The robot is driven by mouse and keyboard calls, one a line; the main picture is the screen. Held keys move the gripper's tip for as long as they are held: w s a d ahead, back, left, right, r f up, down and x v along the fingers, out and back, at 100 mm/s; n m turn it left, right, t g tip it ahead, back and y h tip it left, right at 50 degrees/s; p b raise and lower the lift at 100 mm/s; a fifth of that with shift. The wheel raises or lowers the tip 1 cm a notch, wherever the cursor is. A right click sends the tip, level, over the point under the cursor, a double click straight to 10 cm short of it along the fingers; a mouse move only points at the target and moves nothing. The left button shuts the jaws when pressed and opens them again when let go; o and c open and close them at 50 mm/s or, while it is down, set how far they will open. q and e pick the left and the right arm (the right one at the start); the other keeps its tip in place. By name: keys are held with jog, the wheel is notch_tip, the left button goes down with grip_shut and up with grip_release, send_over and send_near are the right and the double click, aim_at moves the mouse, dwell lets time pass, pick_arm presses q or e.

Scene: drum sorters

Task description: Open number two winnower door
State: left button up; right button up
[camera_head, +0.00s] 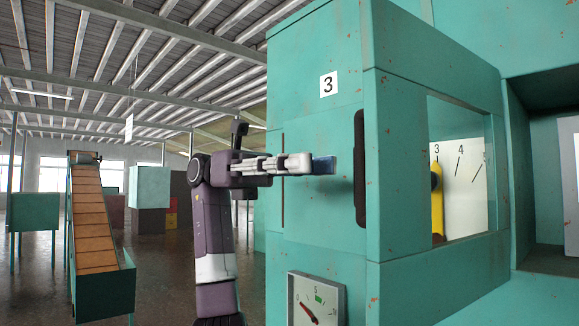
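A teal metal machine with a white "3" label (329,84) fills the right half of the head view. No label reading 2 is visible. Its front panel (320,225) has a dark upright handle-like bar (361,168) near the right edge and a thin dark vertical strip (283,180) on the left. The panel looks closed. My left gripper (322,166) is in front of this panel, pointing right, with its bluish tips a little left of the dark bar and seemingly apart from it. It shows side-on, so its opening is hidden. My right gripper is out of view.
A dial gauge (315,303) sits low on the panel. A side window (455,170) shows a numbered scale and yellow pointer. A conveyor (93,225) and teal boxes (149,187) stand at left. Open floor (165,270) lies between the conveyor and my arm.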

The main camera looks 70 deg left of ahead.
pick_arm(q)
jog(key=v, duration=0.3)
jog(key=shift+a, duration=0.2)
dwell(0.8)
